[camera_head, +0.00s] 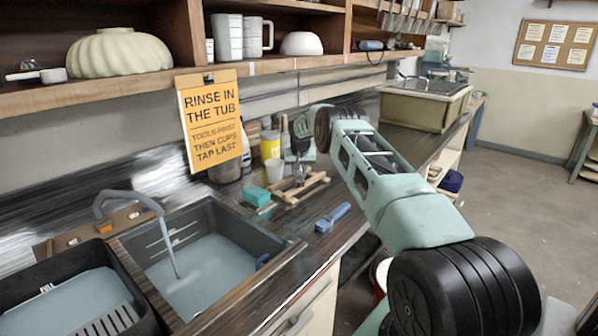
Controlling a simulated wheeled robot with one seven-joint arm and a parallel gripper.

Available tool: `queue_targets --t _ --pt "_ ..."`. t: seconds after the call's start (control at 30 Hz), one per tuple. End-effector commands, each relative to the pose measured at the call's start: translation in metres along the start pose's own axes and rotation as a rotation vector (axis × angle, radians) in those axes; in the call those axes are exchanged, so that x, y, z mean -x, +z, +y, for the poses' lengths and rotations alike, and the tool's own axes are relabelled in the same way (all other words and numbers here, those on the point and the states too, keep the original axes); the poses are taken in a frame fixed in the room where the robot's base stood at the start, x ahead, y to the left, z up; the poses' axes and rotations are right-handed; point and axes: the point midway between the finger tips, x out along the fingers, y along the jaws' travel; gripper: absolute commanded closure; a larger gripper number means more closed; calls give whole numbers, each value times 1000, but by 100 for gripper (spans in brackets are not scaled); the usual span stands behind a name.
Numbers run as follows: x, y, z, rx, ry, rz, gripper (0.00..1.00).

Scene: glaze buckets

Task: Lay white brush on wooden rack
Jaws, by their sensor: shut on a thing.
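My gripper (299,160) reaches down from my arm over the wooden rack (315,182), which stands on the dark counter right of the sink. The gripper is shut on a small pale thing, which looks like the white brush (298,174), just above or at the rack's bars. The gripper and its fingers hide much of the brush. I cannot tell whether the brush touches the rack.
A blue-handled tool (333,217) lies in front of the rack. A teal block (257,196), a pale cup (274,170) and a yellow bottle (270,146) stand nearby. Water runs into the sink (279,246) at left. A yellow sign (212,120) hangs from the shelf.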

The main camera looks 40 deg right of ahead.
Motion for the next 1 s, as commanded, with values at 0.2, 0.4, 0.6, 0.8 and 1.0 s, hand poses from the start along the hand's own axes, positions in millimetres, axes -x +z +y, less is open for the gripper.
queue_targets --t 0.2,0.4,0.6,0.8,1.0 --pt "-5 2 0 0 0 0 99" --pt "-8 4 0 0 0 0 99" --pt "-8 3 0 0 0 0 48" --pt "-8 3 0 0 0 0 48" --pt "3 2 0 1 0 1 48"
